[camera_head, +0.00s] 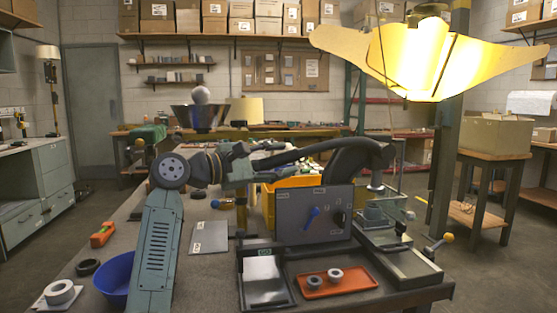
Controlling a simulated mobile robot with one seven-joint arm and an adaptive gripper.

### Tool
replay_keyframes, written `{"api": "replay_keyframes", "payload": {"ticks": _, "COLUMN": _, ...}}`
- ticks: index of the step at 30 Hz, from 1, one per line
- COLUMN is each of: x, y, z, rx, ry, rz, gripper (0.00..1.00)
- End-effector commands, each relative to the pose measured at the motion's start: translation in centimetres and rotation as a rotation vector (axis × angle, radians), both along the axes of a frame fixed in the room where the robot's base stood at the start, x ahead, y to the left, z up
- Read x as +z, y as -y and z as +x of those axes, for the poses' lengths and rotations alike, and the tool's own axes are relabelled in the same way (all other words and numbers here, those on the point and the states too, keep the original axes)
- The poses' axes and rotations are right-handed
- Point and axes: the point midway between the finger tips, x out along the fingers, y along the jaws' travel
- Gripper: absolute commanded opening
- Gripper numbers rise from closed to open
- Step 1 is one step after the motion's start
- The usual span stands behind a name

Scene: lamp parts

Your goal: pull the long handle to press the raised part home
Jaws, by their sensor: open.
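The long handle (300,151) is a dark curved lever. It runs left from the dark press head (360,155) and lies close to level. Below the head, a metal ram with a disc-like piece (375,189) stands above a grey-green fixture (376,211). I cannot tell whether this piece is the raised part or how large any gap is. My gripper (240,167) is open at the handle's left end. It overlaps the handle tip in the picture, and I cannot tell whether they touch. The fingertips are small and partly hidden.
A grey control box (292,222) with a blue knob stands under the handle. An orange tray (311,290) with two rings sits in front. A blue bowl (113,279) and orange level (102,235) lie left. A lit yellow shade (415,62) hangs above right. A crank (436,246) sticks out right.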

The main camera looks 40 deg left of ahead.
Motion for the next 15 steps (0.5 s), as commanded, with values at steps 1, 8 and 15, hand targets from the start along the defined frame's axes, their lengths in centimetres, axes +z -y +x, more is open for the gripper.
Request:
{"api": "replay_keyframes", "payload": {"ticks": 1, "x": -0.01, "y": -0.01, "z": -0.01, "rx": 0.0, "ry": 0.0, "rz": 0.0, "gripper": 0.44}}
{"api": "replay_keyframes", "payload": {"ticks": 8, "x": 0.0, "y": -0.01, "z": -0.02, "rx": -0.001, "ry": 0.001, "rz": 0.0, "gripper": 0.32}}
{"api": "replay_keyframes", "payload": {"ticks": 15, "x": 0.01, "y": 0.0, "z": -0.03, "rx": -0.001, "ry": 0.001, "rz": 0.0, "gripper": 0.16}}
